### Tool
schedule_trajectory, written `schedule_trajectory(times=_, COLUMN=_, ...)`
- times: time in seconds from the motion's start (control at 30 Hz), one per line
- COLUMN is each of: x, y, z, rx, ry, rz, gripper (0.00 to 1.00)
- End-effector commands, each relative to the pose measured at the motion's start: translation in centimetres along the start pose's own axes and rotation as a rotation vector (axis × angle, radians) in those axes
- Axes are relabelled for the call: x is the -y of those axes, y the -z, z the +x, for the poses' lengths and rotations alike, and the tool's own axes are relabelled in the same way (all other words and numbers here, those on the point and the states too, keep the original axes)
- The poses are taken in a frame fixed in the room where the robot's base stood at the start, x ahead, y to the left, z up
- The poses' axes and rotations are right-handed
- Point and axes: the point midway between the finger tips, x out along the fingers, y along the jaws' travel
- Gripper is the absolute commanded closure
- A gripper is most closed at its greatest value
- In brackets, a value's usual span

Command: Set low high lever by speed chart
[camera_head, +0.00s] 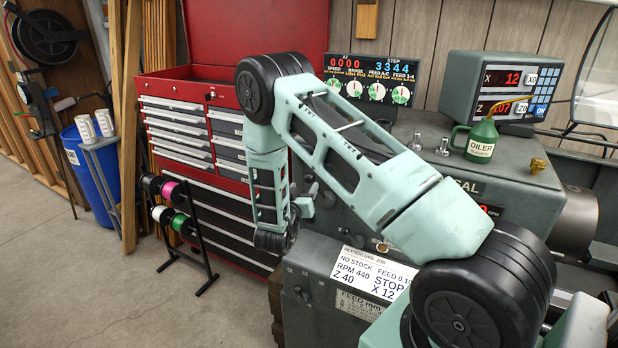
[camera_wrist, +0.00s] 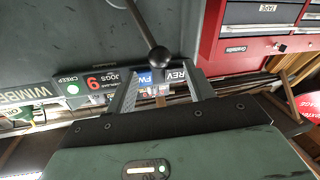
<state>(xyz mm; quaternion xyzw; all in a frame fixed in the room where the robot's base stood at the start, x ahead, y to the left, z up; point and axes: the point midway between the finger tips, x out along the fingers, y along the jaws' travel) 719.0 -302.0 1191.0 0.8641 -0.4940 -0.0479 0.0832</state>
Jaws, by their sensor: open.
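In the wrist view my gripper (camera_wrist: 163,72) is open, one finger on each side of the frame's middle. A lever (camera_wrist: 143,26) with a black ball knob (camera_wrist: 158,56) reaches down from the top, its knob showing between the fingertips; I cannot tell if they touch. No low or high marking is readable. In the head view my arm hides most of the machine front, and the fingers cannot be made out clearly. A job card (camera_head: 372,273) reads RPM 440, Z 40, X 12.
An oiler can (camera_head: 481,140) and a readout (camera_head: 505,88) stand on the machine top. A dial panel (camera_head: 371,80) stands behind. A red tool cabinet (camera_head: 235,45) is close behind my arm.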

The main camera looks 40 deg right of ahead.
Motion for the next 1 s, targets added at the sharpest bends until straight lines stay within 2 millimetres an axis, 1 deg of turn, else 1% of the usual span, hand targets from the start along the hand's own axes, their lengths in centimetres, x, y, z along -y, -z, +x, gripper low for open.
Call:
schedule_trajectory(times=0.03, x=-0.2, y=0.1, z=1.1, rx=-0.001, ry=-0.005, rz=0.001, gripper=0.47)
schedule_trajectory(times=0.1, x=-0.2, y=0.1, z=2.5, rx=-0.001, ry=-0.005, rz=0.002, gripper=0.47)
schedule_trajectory(times=0.2, x=-0.2, y=0.1, z=4.2, rx=-0.002, ry=-0.004, rz=0.0, gripper=0.47)
schedule_trajectory(times=0.33, x=-0.1, y=0.0, z=5.7, rx=-0.001, ry=-0.002, rz=0.001, gripper=0.47)
schedule_trajectory(times=0.5, x=0.0, y=0.0, z=6.6, rx=-0.001, ry=-0.001, rz=0.0, gripper=0.47)
schedule_trajectory(times=0.77, x=0.0, y=0.0, z=6.7, rx=-0.001, ry=0.0, rz=-0.001, gripper=0.47)
schedule_trajectory(times=0.8, x=0.0, y=0.0, z=6.7, rx=-0.001, ry=0.0, rz=-0.001, gripper=0.53)
schedule_trajectory(times=0.87, x=0.0, y=0.0, z=6.7, rx=-0.001, ry=0.0, rz=-0.001, gripper=0.69)
schedule_trajectory(times=0.9, x=0.0, y=0.0, z=6.7, rx=-0.001, ry=0.0, rz=0.0, gripper=0.8)
schedule_trajectory(times=0.97, x=0.0, y=0.0, z=6.7, rx=-0.001, ry=0.0, rz=-0.001, gripper=0.97)
schedule_trajectory(times=1.0, x=0.0, y=0.0, z=6.7, rx=-0.001, ry=0.0, rz=-0.001, gripper=1.0)
